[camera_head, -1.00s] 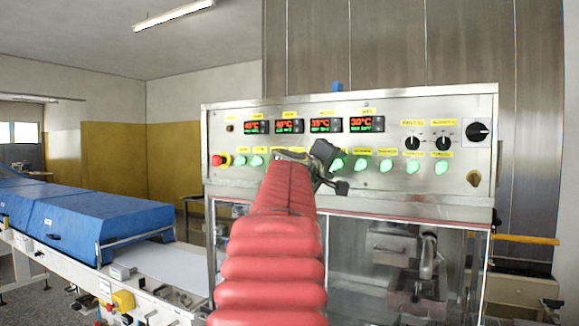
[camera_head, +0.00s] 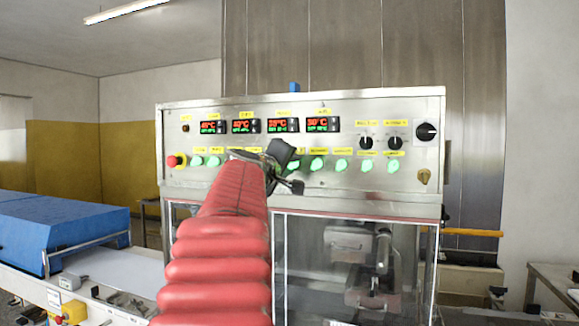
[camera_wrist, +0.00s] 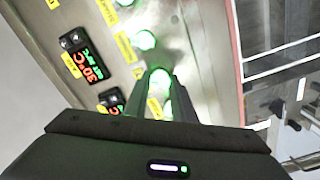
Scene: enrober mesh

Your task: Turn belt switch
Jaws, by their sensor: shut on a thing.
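A row of glowing green switches (camera_head: 341,166) runs along the lower part of the steel control panel (camera_head: 300,187), with yellow labels too small to read. My gripper (camera_wrist: 161,82) is at the panel, its two narrow fingers shut around one green switch (camera_wrist: 160,75). In the head view, my gripper is at the middle of the row and partly hides the switch there. Another lit switch (camera_wrist: 145,40) is just beyond the fingers in the wrist view. I cannot tell which switch is labelled for the belt.
A red emergency stop (camera_head: 175,161) is at the panel's left end. Black rotary knobs (camera_head: 366,143) and a larger black knob (camera_head: 427,132) are at the right. Red digital displays (camera_head: 323,124) sit above. A blue-covered conveyor (camera_head: 60,225) stands at the left.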

